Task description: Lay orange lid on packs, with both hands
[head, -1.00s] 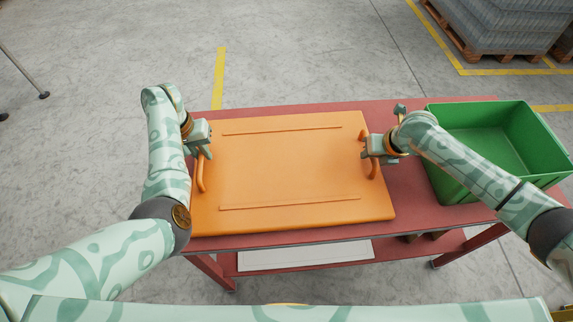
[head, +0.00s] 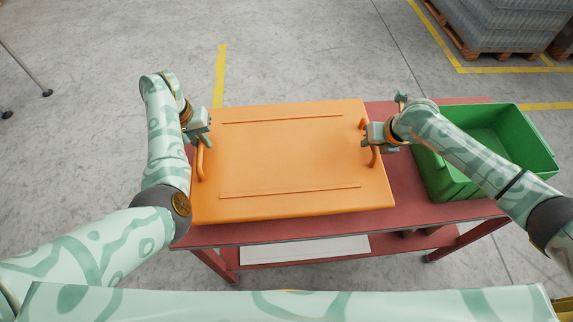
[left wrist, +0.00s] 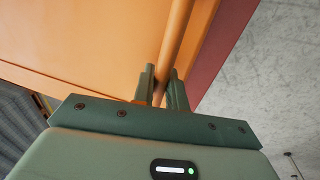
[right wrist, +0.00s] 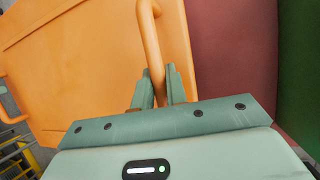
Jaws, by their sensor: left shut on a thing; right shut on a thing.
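The orange lid (head: 285,155) is a wide flat panel with two raised ribs and a handle at each side. It is level or nearly so above the red table, and its near edge stands over the table's front. My left gripper (head: 203,140) is shut on the lid's left handle; the left wrist view shows the fingers (left wrist: 162,88) around the orange bar. My right gripper (head: 366,141) is shut on the right handle, which also runs between the fingers (right wrist: 160,88) in the right wrist view. No packs are visible; whatever is under the lid is hidden.
The red table (head: 430,206) shows to the right of the lid and along its front. An empty-looking green crate (head: 455,178) stands at the table's right end, close to my right arm. A white panel (head: 305,249) lies on the lower shelf. A loaded pallet (head: 500,25) stands far right.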

